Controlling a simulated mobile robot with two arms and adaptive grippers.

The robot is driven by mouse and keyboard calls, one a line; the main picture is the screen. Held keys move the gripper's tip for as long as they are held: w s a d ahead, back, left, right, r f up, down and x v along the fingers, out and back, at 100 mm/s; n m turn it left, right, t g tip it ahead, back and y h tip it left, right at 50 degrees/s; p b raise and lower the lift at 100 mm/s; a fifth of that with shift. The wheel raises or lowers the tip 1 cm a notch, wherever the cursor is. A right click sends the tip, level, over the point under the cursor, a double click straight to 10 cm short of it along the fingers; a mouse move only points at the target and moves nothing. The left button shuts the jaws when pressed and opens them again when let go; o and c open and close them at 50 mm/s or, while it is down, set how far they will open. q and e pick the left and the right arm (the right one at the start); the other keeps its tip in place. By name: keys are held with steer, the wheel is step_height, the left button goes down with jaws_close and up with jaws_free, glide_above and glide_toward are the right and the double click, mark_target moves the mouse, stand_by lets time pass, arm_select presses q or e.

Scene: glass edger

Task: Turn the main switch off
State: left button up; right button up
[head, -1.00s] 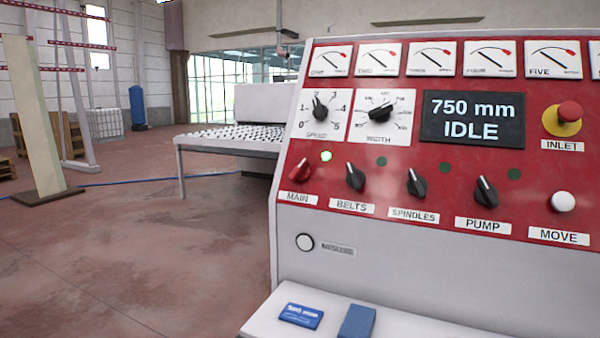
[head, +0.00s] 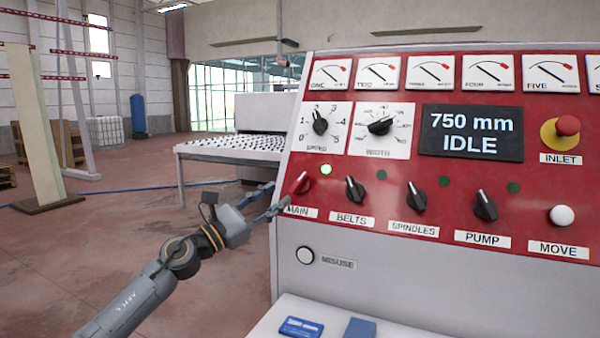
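The main switch is a red knob (head: 301,183) at the lower left of the red control panel (head: 400,165), above the label MAIN. A lamp (head: 326,170) just above and right of it glows pale green. The display (head: 472,133) reads 750 mm IDLE. My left gripper (head: 279,197) has come in from the left, and its fingers point at the red knob. The fingers are spread apart, with the fingertips close to the knob's left side; I cannot tell whether they touch it. My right gripper is out of view.
Black knobs for BELTS (head: 355,189), SPINDLES (head: 416,196) and PUMP (head: 486,205) stand to the right in the same row. A white MOVE button (head: 562,216) and a red INLET button (head: 567,125) are at the right. A ledge (head: 290,312) with blue items juts out below.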

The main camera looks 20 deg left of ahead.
mark_target(297, 182)
arm_select(q)
steer(key=p+x, duration=0.2)
steer(key=x, duration=0.6)
steer(key=shift+w+d+r+p, duration=0.1)
steer(key=shift+w+d+p, duration=0.1)
steer(key=shift+p, duration=0.1)
jaws_close()
